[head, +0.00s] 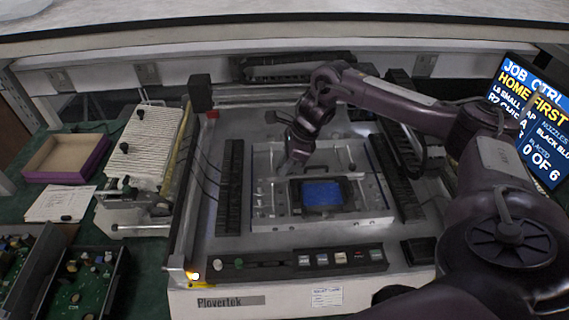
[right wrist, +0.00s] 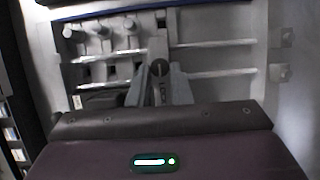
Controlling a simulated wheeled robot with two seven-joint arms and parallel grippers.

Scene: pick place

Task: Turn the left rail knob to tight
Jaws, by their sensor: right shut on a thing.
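The left rail knob (right wrist: 159,67) shows in the right wrist view as a small dark round knob at the middle. Lettering that seems to read LOCK runs just below it. My right gripper (right wrist: 160,75) has its two grey fingers closed in on the knob from both sides. In the head view my right gripper (head: 289,168) reaches down to the left part of the metal rail fixture (head: 262,207); the knob is hidden there by the gripper. The knob's exact turn cannot be read. My left gripper is not in view.
A dark-framed blue panel (head: 321,194) sits in the fixture, close right of my gripper. Black feeder banks (head: 230,185) stand on its left and right. A button strip (head: 300,260) runs along the front. A screen (head: 530,110) stands at right.

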